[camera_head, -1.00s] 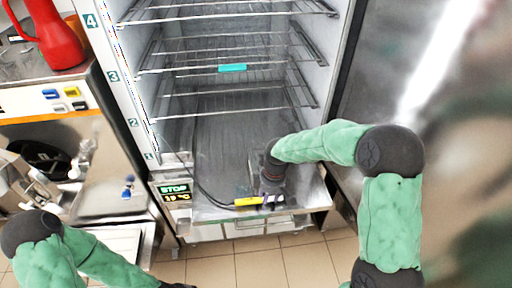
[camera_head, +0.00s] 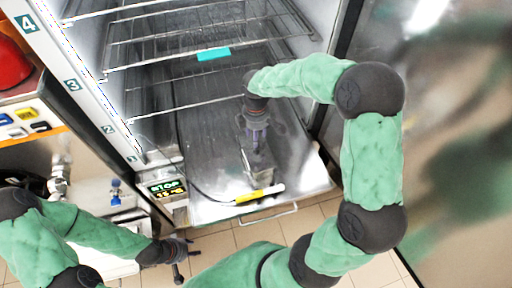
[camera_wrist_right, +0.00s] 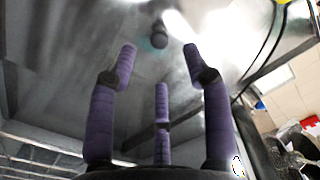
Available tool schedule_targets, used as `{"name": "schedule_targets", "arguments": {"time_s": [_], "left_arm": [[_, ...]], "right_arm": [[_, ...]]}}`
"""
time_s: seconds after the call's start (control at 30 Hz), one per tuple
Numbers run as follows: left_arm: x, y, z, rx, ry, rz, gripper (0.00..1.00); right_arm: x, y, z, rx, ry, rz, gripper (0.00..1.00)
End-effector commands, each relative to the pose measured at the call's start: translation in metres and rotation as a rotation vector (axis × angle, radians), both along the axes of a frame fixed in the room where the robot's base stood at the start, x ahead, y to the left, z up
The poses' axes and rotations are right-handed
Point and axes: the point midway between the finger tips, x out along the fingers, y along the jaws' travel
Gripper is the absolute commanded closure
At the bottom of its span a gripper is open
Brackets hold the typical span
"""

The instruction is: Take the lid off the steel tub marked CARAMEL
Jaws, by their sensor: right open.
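I cannot make out a steel tub marked CARAMEL or its lid; no such lettering is readable. My right gripper (camera_head: 257,142) is over the steel floor of the open freezer cabinet (camera_head: 205,160), pointing down toward the front. In the right wrist view its purple fingers (camera_wrist_right: 160,70) stand apart with nothing between them. Beyond them is a grey shiny surface with a small dark round shape (camera_wrist_right: 159,37), which I cannot identify. A shiny steel patch below the gripper in the head view is unclear. My left gripper (camera_head: 183,256) is low, in front of the cabinet, its fingers apart and empty.
A yellow-and-white bar (camera_head: 260,195) with a dark cable lies at the cabinet's front edge. Wire shelves (camera_head: 180,65) with a teal tag (camera_head: 214,54) are above. The open door (camera_head: 440,130) bounds the right. A red vessel (camera_head: 12,66) stands on the left machine.

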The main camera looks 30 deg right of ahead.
Motion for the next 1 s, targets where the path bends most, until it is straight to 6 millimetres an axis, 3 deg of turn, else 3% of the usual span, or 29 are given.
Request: {"name": "schedule_targets", "arguments": {"time_s": [0.27,0.57,0.87,1.0], "left_arm": [[0.001,0.0,0.0,0.0,-0.001,0.0,0.6],[0.001,0.0,0.001,0.0,-0.002,0.001,0.6],[0.001,0.0,0.001,0.0,-0.002,0.001,0.6],[0.001,0.0,0.001,0.0,-0.002,0.001,0.6]], "right_arm": [[-0.001,-0.001,-0.02,0.0,0.0,0.0,0.5],[-0.003,-0.003,-0.058,0.001,0.0,0.0,0.5],[-0.003,-0.003,-0.062,0.001,-0.002,-0.001,0.5],[-0.003,-0.003,-0.062,0.001,-0.002,0.0,0.87]]}}
